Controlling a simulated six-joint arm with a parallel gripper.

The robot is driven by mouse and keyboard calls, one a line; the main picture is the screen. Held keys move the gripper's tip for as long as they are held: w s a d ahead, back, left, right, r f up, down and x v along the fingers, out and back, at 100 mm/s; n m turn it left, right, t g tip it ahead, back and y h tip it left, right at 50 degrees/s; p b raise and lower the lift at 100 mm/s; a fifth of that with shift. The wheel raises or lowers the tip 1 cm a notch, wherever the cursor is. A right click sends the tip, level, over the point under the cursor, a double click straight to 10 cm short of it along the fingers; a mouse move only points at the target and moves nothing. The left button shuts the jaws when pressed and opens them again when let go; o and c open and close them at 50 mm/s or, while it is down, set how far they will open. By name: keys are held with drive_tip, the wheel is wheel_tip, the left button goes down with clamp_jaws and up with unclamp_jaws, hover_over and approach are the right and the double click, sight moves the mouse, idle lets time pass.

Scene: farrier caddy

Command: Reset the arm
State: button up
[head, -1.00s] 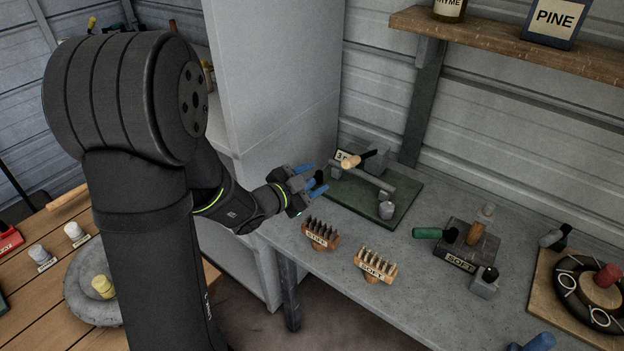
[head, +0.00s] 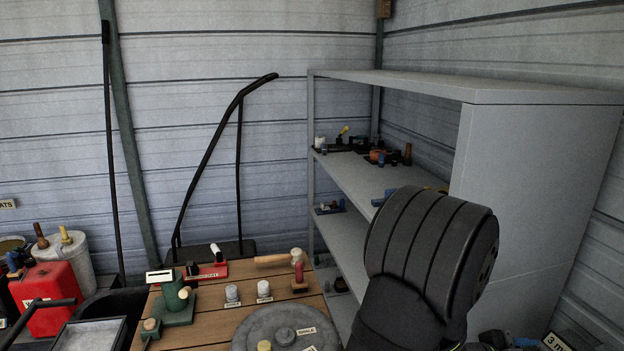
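My arm's dark shoulder (head: 430,255) fills the lower right of the head view.
A wooden table (head: 205,325) at the bottom holds a round grey stand (head: 262,328), labelled knobs and a wooden-handled tool (head: 280,260). A grey shelf unit (head: 375,200) with small items stands behind my arm. A red can (head: 48,290) is at left.

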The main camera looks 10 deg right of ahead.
drive_tip(key=x, duration=1.3)
drive_tip(key=shift+f, duration=0.1)
drive_tip(key=shift+a, duration=0.1)
drive_tip(key=shift+w+a, duration=0.1)
drive_tip(key=shift+a, duration=0.05)
drive_tip(key=v, duration=1.7)
drive_tip(key=x, duration=1.7)
drive_tip(key=shift+d+f, duration=0.2)
drive_tip(key=shift+f, duration=0.1)
drive_tip(key=shift+a+f+h, duration=0.3)
drive_tip(key=shift+f+h, duration=0.3)
drive_tip(key=shift+f, duration=0.05)
